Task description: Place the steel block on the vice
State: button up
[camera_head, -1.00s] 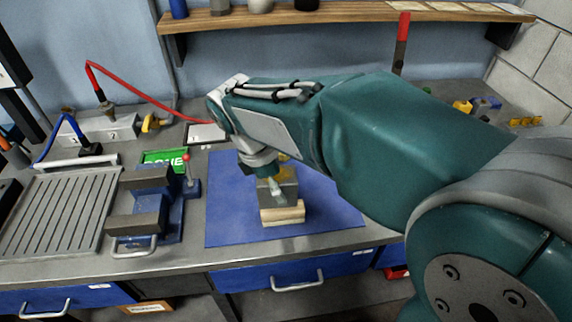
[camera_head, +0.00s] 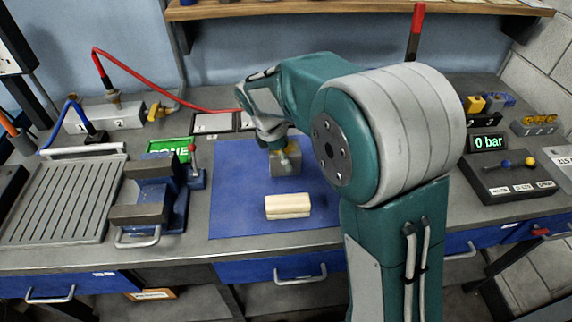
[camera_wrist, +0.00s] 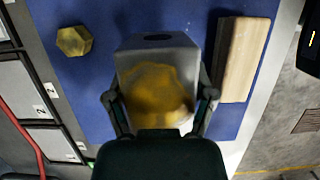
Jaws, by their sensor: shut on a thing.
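The grey steel block (camera_head: 287,160) is held by my gripper (camera_head: 284,152) above the blue mat, behind the wooden block. In the wrist view the steel block (camera_wrist: 140,58) sits between both fingers of my gripper (camera_wrist: 160,100), with a yellow-brown patch on its face. I cannot tell how high it is above the mat. The vice (camera_head: 150,195), blue with dark grey jaws and a red-tipped lever, stands left of the mat. The vice is apart from the block and does not show in the wrist view.
A pale wooden block (camera_head: 288,205) lies on the blue mat (camera_head: 235,215). A brass hex piece (camera_wrist: 74,41) lies on the mat in the wrist view. A grooved grey plate (camera_head: 55,205) is left of the vice. A red hose (camera_head: 150,82) runs behind.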

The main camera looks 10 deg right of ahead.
jog(key=shift+w+a+f, duration=0.15)
jog(key=shift+w+f, duration=0.25)
jog(key=shift+f, duration=0.05)
jog(key=shift+w+f, duration=0.15)
jog(key=shift+f, duration=1.5)
jog(key=shift+f, duration=0.1)
jog(key=o, duration=1.3)
jog(key=shift+c, duration=0.2)
jog(key=v, duration=1.2)
